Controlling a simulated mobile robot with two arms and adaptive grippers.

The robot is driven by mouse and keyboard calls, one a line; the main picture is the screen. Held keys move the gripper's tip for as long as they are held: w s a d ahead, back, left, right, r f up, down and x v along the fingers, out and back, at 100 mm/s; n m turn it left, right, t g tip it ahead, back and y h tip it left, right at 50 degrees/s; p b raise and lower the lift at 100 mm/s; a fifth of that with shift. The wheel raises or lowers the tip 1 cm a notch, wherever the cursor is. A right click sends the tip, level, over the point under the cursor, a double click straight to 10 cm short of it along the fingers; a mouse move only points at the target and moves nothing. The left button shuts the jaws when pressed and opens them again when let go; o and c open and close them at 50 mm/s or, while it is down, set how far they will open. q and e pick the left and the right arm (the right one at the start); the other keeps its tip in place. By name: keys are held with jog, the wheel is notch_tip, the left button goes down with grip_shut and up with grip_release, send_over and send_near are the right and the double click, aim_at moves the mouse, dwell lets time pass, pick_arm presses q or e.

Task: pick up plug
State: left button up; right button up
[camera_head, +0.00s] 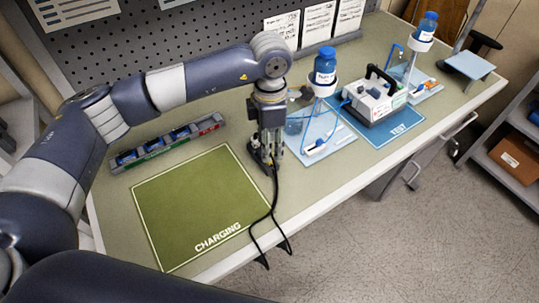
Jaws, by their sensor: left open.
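My left gripper (266,163) points down over the bench, beside the right edge of the green CHARGING mat (190,205). Its jaws are open. A thin black cable (272,205) runs from beside the fingers across the bench and over its front edge, where dark ends hang. The plug itself is too small and too hidden by the gripper to make out clearly. I cannot tell whether the fingers touch the cable. My right gripper is not in view.
A grey labelled rack (165,146) lies behind the mat. To the right stand a blue-capped bottle (325,66) on a stand, a pump (374,98) on the blue TEST mat (396,138), and another bottle (427,27). A pegboard (170,45) closes the back.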

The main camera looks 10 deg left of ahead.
pick_arm(q)
notch_tip(320, 180, down, 3)
jog(key=shift+w+a+r+p, duration=0.1)
jog(key=shift+w+r+p, duration=0.1)
jog(key=shift+p, duration=0.8)
notch_tip(320, 180, down, 2)
jog(key=shift+f+p, duration=0.1)
jog(key=shift+p, duration=0.2)
jog(key=shift+f, duration=0.3)
jog(key=shift+c, duration=0.7)
jog(key=c, duration=0.8)
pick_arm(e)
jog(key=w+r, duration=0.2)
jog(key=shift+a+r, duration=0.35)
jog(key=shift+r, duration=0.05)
